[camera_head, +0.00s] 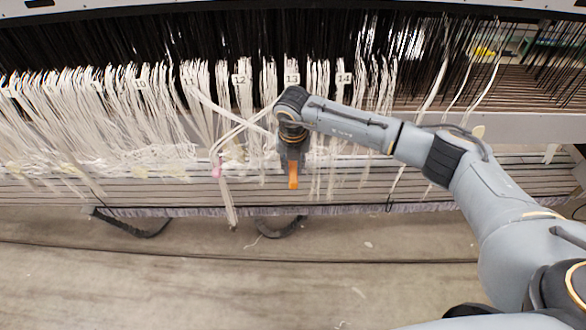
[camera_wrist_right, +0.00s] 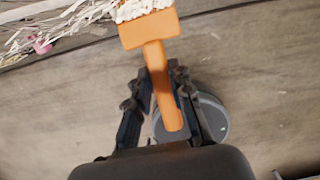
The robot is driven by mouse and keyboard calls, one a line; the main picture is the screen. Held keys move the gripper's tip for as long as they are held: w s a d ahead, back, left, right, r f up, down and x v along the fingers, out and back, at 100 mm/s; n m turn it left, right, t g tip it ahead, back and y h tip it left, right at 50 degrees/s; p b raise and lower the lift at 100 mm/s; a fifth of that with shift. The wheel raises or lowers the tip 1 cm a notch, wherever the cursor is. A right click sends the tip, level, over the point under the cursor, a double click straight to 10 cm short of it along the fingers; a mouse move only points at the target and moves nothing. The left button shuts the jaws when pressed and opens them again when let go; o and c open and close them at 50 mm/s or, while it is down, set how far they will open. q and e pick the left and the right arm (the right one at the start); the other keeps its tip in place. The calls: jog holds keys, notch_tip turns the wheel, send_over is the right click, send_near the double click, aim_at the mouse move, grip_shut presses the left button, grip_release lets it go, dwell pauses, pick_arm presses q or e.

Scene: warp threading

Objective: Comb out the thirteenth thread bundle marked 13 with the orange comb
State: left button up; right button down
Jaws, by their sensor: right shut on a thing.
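The orange comb (camera_wrist_right: 150,30) is in my right gripper (camera_wrist_right: 160,85), which is shut on its handle. In the right wrist view, white threads (camera_wrist_right: 140,8) lie against the comb's far edge; its teeth are hidden. In the head view my right gripper (camera_head: 293,165) hangs in front of the lower threads, and the orange handle (camera_head: 293,180) shows below it. The tag marked 13 (camera_head: 292,78) is on a white bundle straight above, just over my right wrist. My arm hides much of that bundle. My left gripper is not in view.
Bundles tagged 12 (camera_head: 240,78) and 14 (camera_head: 343,78) hang either side. A pink clip (camera_head: 216,170) gathers threads left of the gripper. Dark horizontal bars (camera_head: 400,185) run behind. The floor (camera_head: 200,280) in front is mostly clear.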

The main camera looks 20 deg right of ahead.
notch_tip(320, 180, up, 20)
jog(key=w+p, duration=0.1)
jog(key=p, duration=0.9)
jog(key=shift+w+d, duration=0.25)
jog(key=shift+w, duration=0.1)
jog(key=shift+w, duration=0.25)
jog(key=shift+w+d+b, duration=0.15)
jog(key=shift+w+b, duration=0.05)
jog(key=shift+b, duration=0.35)
dwell(0.8)
